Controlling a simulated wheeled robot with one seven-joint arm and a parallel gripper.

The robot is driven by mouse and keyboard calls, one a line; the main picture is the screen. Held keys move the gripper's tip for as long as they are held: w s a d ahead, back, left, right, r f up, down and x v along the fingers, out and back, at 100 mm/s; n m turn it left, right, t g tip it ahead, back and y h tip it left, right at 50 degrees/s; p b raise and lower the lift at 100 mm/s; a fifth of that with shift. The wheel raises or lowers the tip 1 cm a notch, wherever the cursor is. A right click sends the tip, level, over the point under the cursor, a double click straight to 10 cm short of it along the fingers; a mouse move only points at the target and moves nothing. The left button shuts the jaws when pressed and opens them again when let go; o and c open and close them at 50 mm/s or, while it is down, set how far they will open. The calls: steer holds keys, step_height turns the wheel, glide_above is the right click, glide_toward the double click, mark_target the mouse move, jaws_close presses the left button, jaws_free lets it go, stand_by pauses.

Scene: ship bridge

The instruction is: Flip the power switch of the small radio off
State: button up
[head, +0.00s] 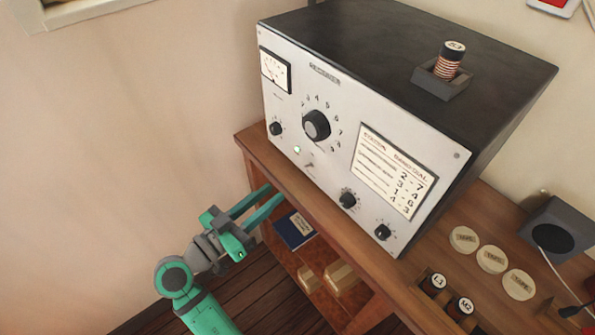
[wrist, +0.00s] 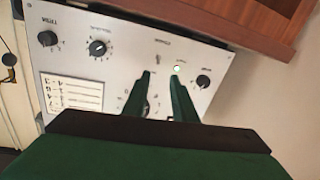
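The small radio (head: 420,95) is a black box with a pale front panel, standing on a wooden desk. Its small toggle switch (head: 309,165) sits low on the panel, under the big dial and beside a lit green lamp (head: 297,149). In the wrist view the panel is upside down, with the switch (wrist: 157,58) and the lit lamp (wrist: 177,69) just past my fingertips. My gripper (head: 277,192) is open and empty, its two green fingers apart, below and left of the switch in the head view. The fingers partly hide the big dial in the wrist view. I cannot tell the switch's position.
Other knobs (head: 347,199) and a label card (head: 394,170) are on the panel. The desk edge (head: 300,205) lies close to my fingers. A shelf below holds a blue book (head: 294,230). Labelled coils (head: 434,284) and round discs (head: 492,259) stand at right. The left is free.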

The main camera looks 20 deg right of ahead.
mark_target(308, 166)
steer(key=x, duration=1.1)
steer(key=shift+s+r, duration=0.2)
steer(key=shift+s, duration=0.05)
jaws_close()
